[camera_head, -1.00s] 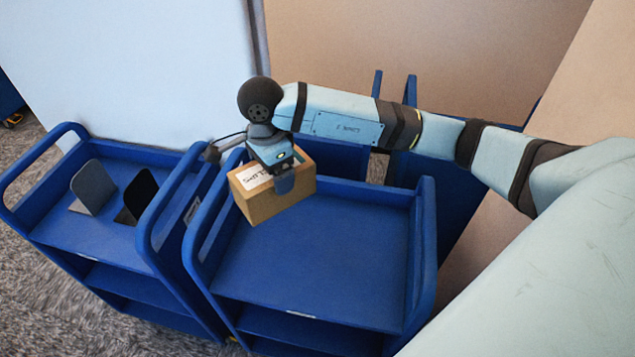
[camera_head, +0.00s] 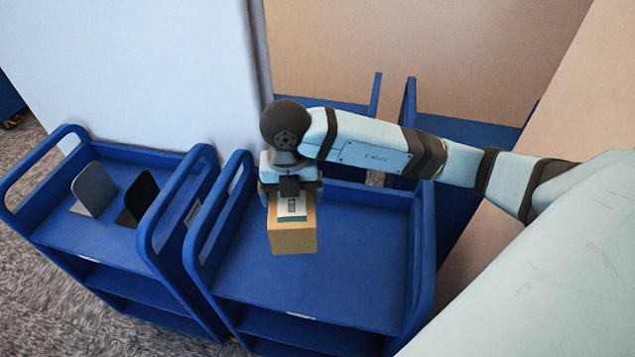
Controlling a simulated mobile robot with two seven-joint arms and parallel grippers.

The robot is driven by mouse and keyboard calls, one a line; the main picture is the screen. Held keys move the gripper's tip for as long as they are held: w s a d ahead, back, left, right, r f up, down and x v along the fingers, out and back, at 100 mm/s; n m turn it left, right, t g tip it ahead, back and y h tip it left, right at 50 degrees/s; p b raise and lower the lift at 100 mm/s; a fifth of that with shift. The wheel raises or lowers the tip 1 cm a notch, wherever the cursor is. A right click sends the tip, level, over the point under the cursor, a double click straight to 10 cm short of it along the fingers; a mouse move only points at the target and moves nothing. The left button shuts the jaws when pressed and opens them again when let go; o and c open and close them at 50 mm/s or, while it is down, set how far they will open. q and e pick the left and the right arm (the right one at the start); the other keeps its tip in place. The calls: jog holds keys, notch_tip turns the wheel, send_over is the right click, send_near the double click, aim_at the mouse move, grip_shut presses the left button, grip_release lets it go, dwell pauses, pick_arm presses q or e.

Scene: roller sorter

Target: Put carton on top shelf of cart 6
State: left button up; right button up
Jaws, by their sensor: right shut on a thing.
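The carton (camera_head: 292,239) is a small brown box with a white and green label on top. My right gripper (camera_head: 291,193) is shut on the carton from above and behind. The carton shows over the top shelf (camera_head: 345,265) of the nearer blue cart, toward its left side. Whether the carton touches the shelf or hangs just above it, I cannot tell. No readable number shows on this cart, so I cannot tell if it is cart 6. My left gripper is not in view.
A second blue cart (camera_head: 75,235) stands close on the left, with a grey bookend (camera_head: 94,188) and a black bookend (camera_head: 139,197) on its top shelf. The nearer cart's raised end handles flank its shelf. The shelf's right and front parts are clear. More blue carts stand behind.

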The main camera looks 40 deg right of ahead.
jog(key=m, duration=0.1)
jog(key=s+m, duration=0.1)
jog(key=m, duration=0.1)
jog(key=shift+f, duration=0.35)
notch_tip(320, 180, down, 19)
jog(key=shift+f+p, duration=0.1)
jog(key=shift+p, duration=0.3)
jog(key=shift+f, duration=0.2)
jog(key=o, duration=0.9)
notch_tip(320, 180, up, 12)
jog(key=shift+r+b, duration=0.25)
jog(key=shift+b, duration=0.15)
